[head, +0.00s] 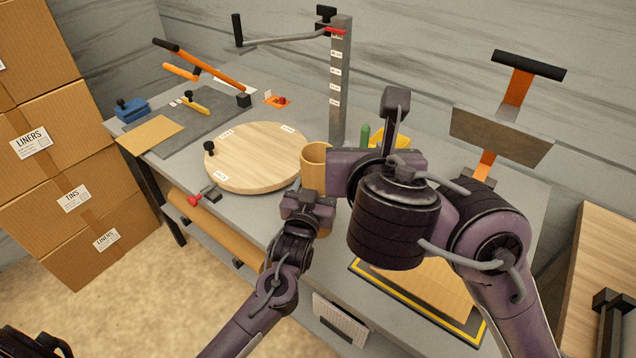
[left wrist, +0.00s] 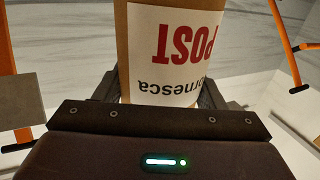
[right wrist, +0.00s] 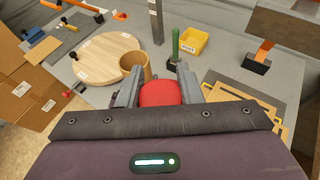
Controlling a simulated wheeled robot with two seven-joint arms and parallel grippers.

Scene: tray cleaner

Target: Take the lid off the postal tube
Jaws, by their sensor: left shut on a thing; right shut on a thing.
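The brown postal tube (head: 316,155) stands upright near the middle of the bench, its top open. My left gripper (head: 312,200) is shut around it from the front; the left wrist view shows the tube (left wrist: 122,40) with its white POST label between the fingers. The open tube mouth also shows in the right wrist view (right wrist: 134,60). My right gripper (right wrist: 158,84) is shut on the red lid (right wrist: 160,94), apart from the tube. In the head view my right arm hides the lid and the right fingertips.
A round wooden turntable (head: 258,158) lies just left of the tube. A grey post (head: 340,90) stands behind it. A yellow bin (right wrist: 194,42) and a green upright item (right wrist: 175,42) are behind the lid. A yellow-edged mat (head: 470,325) lies at front right.

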